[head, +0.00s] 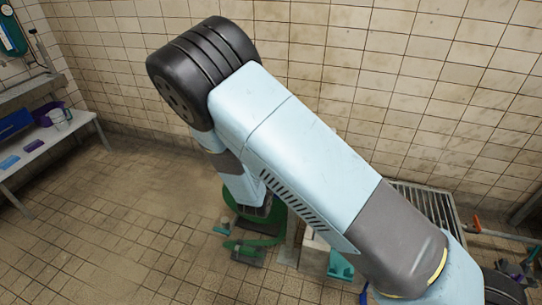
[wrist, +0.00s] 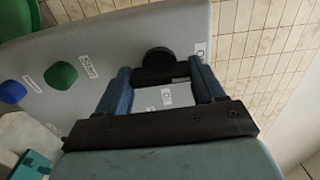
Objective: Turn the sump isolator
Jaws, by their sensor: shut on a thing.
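In the wrist view a grey panel (wrist: 115,48) carries a black rotary handle (wrist: 158,56), which I take to be the sump isolator. My gripper (wrist: 163,77) has its two blue fingers on either side of the handle's crossbar and is shut on it. A small white label with a mark (wrist: 166,97) shows between the fingers, and another mark label (wrist: 201,50) is to the right. A label (wrist: 88,66) that seems to read SUMP, upside down, sits left of the handle. In the head view my arm hides the panel and the gripper's fingertips.
A green knob (wrist: 61,76) and a blue knob (wrist: 12,92) are on the panel's left. In the head view a bench (head: 40,150) with a blue bin (head: 14,124) and a purple bowl (head: 46,112) stands at left. A metal grating (head: 425,203) is at right. The left floor is clear.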

